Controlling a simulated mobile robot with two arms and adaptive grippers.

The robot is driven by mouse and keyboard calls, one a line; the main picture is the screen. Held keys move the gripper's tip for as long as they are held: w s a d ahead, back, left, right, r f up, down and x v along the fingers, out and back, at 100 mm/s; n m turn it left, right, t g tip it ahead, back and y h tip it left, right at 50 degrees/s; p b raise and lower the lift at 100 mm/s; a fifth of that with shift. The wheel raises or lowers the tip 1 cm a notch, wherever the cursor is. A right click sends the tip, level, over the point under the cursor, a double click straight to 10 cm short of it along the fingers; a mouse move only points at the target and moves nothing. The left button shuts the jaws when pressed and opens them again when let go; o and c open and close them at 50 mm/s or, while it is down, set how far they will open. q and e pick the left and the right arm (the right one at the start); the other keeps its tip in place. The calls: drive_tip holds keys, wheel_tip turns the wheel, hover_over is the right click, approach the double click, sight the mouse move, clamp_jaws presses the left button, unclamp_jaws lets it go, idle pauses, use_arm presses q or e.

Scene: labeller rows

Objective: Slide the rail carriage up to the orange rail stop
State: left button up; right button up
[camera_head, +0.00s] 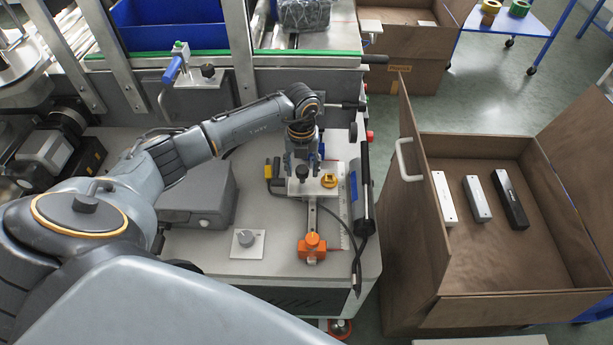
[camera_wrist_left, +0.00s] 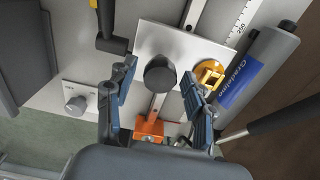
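The rail carriage is a pale plate (camera_head: 299,189) with a black knob and a yellow-orange part (camera_head: 329,181). In the left wrist view the plate (camera_wrist_left: 190,45), black knob (camera_wrist_left: 160,76) and yellow-orange part (camera_wrist_left: 209,75) show clearly. The orange rail stop (camera_head: 312,246) sits at the near end of the rail (camera_head: 312,215), with bare rail between it and the carriage. It also shows in the left wrist view (camera_wrist_left: 149,130). My left gripper (camera_head: 302,168) is over the carriage, fingers pointing down. Its fingers (camera_wrist_left: 158,75) are apart, one on each side of the knob; contact cannot be told.
A plate with a grey dial (camera_head: 246,241) is at left. A cable runs near the stop's right. An open brown box (camera_head: 470,270) holding three bars stands at right.

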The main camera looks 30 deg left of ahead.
use_arm(q)
clamp_jaws()
drive_tip(key=shift+s+d+p, duration=0.25)
drive_tip(key=shift+s+p, duration=0.1)
drive_tip(key=shift+p, duration=0.05)
drive_tip(key=s+d+p, duration=0.6)
drive_tip(key=s+p, duration=0.1)
drive_tip(key=s, duration=0.4)
drive_tip(key=shift+s+d+f, duration=0.15)
drive_tip(key=shift+d+f, duration=0.05)
drive_tip(key=shift+d, duration=0.2)
drive_tip(key=shift+o, duration=1.9)
unclamp_jaws()
drive_tip(key=shift+r, duration=0.1)
wheel_tip(320, 180, up, 12)
drive_tip(key=shift+w, duration=0.2)
